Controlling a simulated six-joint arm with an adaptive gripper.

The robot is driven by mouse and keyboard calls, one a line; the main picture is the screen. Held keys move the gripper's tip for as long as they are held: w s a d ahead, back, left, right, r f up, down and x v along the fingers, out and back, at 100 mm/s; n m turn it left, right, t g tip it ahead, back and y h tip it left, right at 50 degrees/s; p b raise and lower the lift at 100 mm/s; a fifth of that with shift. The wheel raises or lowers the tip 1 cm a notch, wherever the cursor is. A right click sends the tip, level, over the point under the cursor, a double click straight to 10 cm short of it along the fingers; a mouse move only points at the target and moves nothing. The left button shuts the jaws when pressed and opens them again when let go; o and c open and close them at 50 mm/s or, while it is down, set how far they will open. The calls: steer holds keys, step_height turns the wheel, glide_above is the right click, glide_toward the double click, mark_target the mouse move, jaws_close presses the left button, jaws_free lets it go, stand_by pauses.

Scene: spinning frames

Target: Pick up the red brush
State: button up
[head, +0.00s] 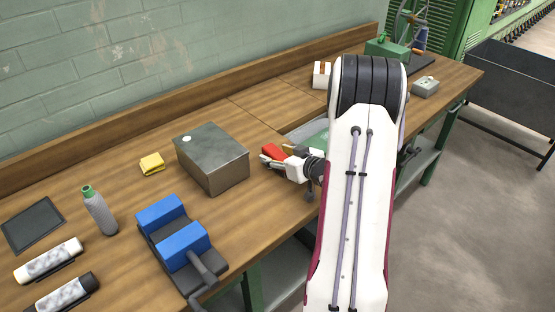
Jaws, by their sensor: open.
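A red object (274,152), likely the red brush, lies on the wooden bench right of the grey metal box. A small tan part (288,149) shows beside it, and the rest is hidden behind my gripper and arm. My gripper (266,161) is open, low over the bench, with its fingers pointing left at the near side of the red object. I cannot tell whether the fingers touch it.
A grey metal box (212,165) stands close left of my gripper. A blue vise (173,232), a yellow block (152,164) and a grey bottle (100,212) are further left. A green tray (312,134) is partly hidden behind my arm. The bench's front edge is near.

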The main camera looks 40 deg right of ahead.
mark_target(277, 153)
steer(key=c, duration=1.2)
steer(key=shift+r, duration=0.1)
steer(key=shift+r, duration=4.9)
